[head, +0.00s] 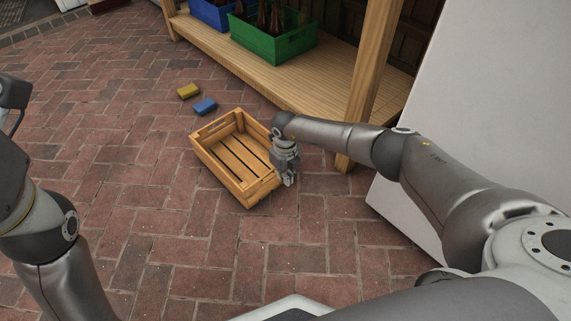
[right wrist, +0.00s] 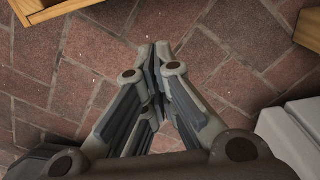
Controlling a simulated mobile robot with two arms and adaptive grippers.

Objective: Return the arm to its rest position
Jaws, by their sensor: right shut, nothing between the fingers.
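My right arm (head: 345,134) reaches in from the right in the head view. Its gripper (head: 289,182) points down beside the right side of an empty wooden crate (head: 208,166). In the right wrist view the fingers of the right gripper (right wrist: 157,52) meet at the tips, with nothing between them, above the brick floor. My left arm (head: 42,215) is at the left edge of the head view. Its gripper is not clearly visible.
A yellow block (head: 188,91) and a blue block (head: 205,106) lie on the brick floor (head: 110,150) behind the crate. A wooden shelf (head: 330,84) holds a green crate (head: 285,48) and a blue crate (head: 208,13) with bottles. A white panel (head: 470,110) stands at the right.

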